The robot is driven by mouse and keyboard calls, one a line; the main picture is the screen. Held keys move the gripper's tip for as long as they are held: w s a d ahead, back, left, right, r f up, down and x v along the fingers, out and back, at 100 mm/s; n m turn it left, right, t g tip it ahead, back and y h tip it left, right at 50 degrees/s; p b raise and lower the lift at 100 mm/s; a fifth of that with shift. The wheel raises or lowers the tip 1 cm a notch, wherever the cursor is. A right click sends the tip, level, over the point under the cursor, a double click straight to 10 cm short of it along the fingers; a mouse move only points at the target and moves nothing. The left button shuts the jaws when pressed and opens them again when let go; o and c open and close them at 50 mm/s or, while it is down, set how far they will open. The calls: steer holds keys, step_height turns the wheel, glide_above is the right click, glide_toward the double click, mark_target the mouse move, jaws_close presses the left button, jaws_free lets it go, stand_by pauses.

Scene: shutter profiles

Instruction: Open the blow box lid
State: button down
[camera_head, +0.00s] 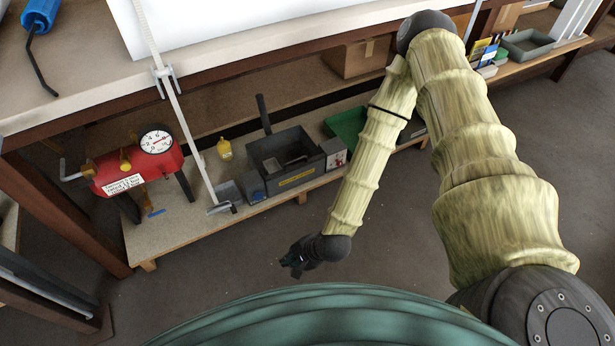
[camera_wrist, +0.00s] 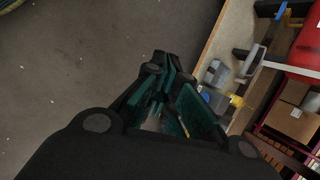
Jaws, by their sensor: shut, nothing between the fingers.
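A dark grey box (camera_head: 254,159) with a yellow label on its front stands on the low shelf in the head view. I take it to be the blow box. A dark upright bar (camera_head: 263,114) rises at its back left. I see into its dark top, where a lighter grey piece lies; I cannot tell how its lid stands. My gripper (camera_head: 291,260) is in front of and below the shelf, over the floor, apart from the box. In the wrist view, my gripper (camera_wrist: 166,72) is shut and empty.
On the shelf are a red unit with a gauge (camera_head: 157,141), a yellow bottle (camera_head: 225,149), small grey bins (camera_head: 229,192) and a green tray (camera_head: 347,124). A white pole (camera_head: 181,112) stands left of the box. The workbench (camera_head: 75,75) overhangs the shelf. Floor in front is clear.

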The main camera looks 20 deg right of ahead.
steer(key=w+d+f+m+t+b, duration=0.1)
steer(key=w+f+m+t+b, duration=0.1)
steer(key=w+f+m+b, duration=0.4)
steer(key=m+t+h+b, duration=0.3)
steer(key=m+t+b, duration=0.4)
steer(key=m+b, duration=1.05)
glide_toward(303, 163)
steer(key=w+f+n+b, duration=0.1)
steer(key=f, duration=0.1)
steer(key=w+f+n+b, duration=0.1)
steer(key=f, duration=0.1)
steer(key=w+f+n+b, duration=0.1)
steer(key=f, duration=0.1)
steer(key=shift+a, duration=0.3)
steer(key=shift+w+r+t+b, duration=0.3)
steer(key=shift+w+r+b, duration=0.45)
steer(key=shift+r, duration=0.3)
steer(key=shift+w+a+r, duration=0.1)
steer(key=shift+w+r, duration=0.35)
steer(key=shift+r, duration=0.25)
steer(key=shift+r, duration=0.1)
